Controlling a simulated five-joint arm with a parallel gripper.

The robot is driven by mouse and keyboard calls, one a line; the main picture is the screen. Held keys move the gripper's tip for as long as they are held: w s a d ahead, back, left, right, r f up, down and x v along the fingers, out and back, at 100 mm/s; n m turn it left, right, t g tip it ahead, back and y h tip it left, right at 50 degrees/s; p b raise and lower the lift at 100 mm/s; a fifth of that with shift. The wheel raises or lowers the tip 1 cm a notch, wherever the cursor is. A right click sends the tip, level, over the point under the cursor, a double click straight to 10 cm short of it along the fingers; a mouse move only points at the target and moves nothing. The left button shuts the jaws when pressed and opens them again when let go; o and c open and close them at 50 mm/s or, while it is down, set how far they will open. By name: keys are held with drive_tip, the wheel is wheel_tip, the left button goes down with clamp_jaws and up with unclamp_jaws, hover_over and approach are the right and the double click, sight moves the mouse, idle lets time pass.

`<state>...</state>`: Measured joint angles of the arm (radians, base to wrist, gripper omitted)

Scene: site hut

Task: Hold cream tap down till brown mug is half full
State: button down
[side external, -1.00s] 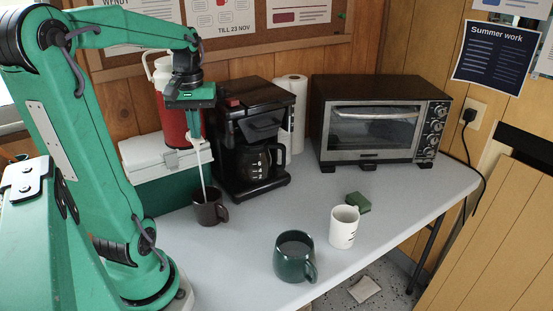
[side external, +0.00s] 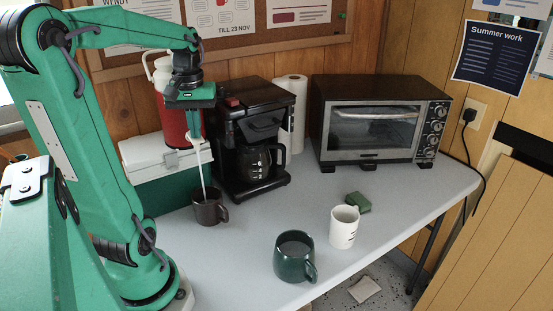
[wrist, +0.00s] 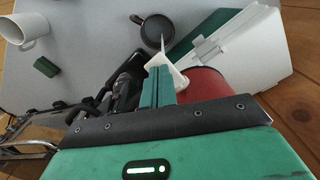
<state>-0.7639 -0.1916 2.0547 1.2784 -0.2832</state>
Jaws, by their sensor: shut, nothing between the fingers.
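The cream tap (side external: 193,152) sticks out from the front of the red urn (side external: 170,105). My gripper (side external: 194,134) is shut and empty, its fingertips down on the tap; in the wrist view the fingers (wrist: 159,86) reach the tap (wrist: 170,70). A thin pale stream runs from the tap down into the brown mug (side external: 209,210), which stands upright on the table below. The wrist view looks down at the brown mug (wrist: 155,33); its inside is dark and I cannot tell the liquid level.
A black coffee maker (side external: 250,130) is close to the right of my gripper. A green mug (side external: 293,262), a white mug (side external: 342,228) and a green sponge (side external: 358,201) stand farther right, before a toaster oven (side external: 375,125).

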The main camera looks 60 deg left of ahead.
idle(0.6)
drive_tip(key=shift+r, duration=2.55)
drive_tip(key=d+f+m+t, duration=0.2)
drive_tip(key=d+m, duration=0.4)
drive_tip(key=d, duration=0.4)
drive_tip(key=d+f+m+t, duration=0.3)
drive_tip(key=d+m, duration=0.3)
drive_tip(key=d, duration=0.4)
drive_tip(key=shift+w+d+f+t, duration=0.3)
drive_tip(key=shift+w+f, duration=0.15)
drive_tip(key=shift+f, duration=0.05)
